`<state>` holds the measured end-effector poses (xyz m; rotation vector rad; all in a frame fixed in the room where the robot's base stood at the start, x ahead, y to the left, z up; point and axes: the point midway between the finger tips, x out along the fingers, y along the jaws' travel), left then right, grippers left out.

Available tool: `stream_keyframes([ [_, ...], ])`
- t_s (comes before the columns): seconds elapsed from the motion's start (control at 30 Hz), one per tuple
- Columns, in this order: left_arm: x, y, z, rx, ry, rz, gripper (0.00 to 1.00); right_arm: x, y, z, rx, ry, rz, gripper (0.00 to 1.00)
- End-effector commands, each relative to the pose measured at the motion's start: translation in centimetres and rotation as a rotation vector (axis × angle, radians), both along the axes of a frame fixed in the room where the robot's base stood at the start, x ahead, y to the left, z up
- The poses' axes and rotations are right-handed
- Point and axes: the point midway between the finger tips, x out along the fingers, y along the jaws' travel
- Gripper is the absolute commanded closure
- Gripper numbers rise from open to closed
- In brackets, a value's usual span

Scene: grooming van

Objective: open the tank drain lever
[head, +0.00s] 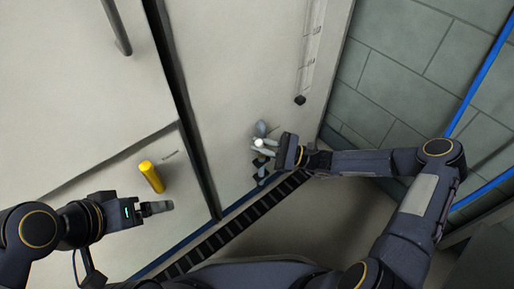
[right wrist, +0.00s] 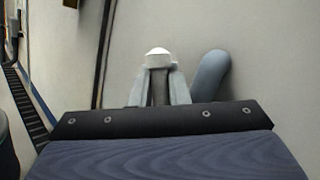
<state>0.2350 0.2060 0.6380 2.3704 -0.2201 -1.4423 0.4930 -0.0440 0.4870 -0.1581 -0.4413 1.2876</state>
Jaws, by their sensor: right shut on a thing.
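The tank drain lever shows a white end (head: 259,142) at the pale tank panel, low in the middle of the head view. In the right wrist view its white end (right wrist: 158,51) sits at my fingertips. My right gripper (head: 267,146) is shut on it, and the fingers hide much of its length. A rounded blue-grey part (head: 261,128) stands right beside the fingers; it also shows in the right wrist view (right wrist: 211,73). My left gripper (head: 158,208) is at the lower left, away from the lever; its finger gap cannot be made out.
A yellow cylinder (head: 151,176) sticks out from the left panel near my left gripper. A clear level gauge (head: 311,50) runs up the tank panel above the lever. A black slotted strip (head: 233,229) runs along the panel's foot. A tiled wall (head: 412,60) stands at right.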

Motion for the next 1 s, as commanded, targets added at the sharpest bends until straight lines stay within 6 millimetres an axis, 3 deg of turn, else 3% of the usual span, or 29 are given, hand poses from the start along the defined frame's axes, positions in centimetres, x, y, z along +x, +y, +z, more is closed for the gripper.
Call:
stream_keyframes([
  [0.3,0.0,0.0,0.0,0.0,0.0,0.0,0.1,-0.1,0.0,0.4,0.032,0.013,0.008,1.0],
  [0.33,0.0,0.0,0.0,0.0,0.0,0.0,0.1,-0.1,0.0,0.4,0.032,0.013,0.008,0.81],
  [0.47,0.0,0.0,0.0,0.0,0.0,0.0,0.1,-0.1,0.0,0.4,0.031,0.014,0.007,0.64],
  [0.77,0.0,0.0,0.0,0.0,0.0,0.0,0.1,0.1,0.0,0.2,0.012,0.004,0.002,0.63],
  [1.0,0.0,0.0,-1.3,0.0,0.0,0.0,0.1,-1.1,1.4,-1.2,-0.221,-0.164,0.004,0.63],
])
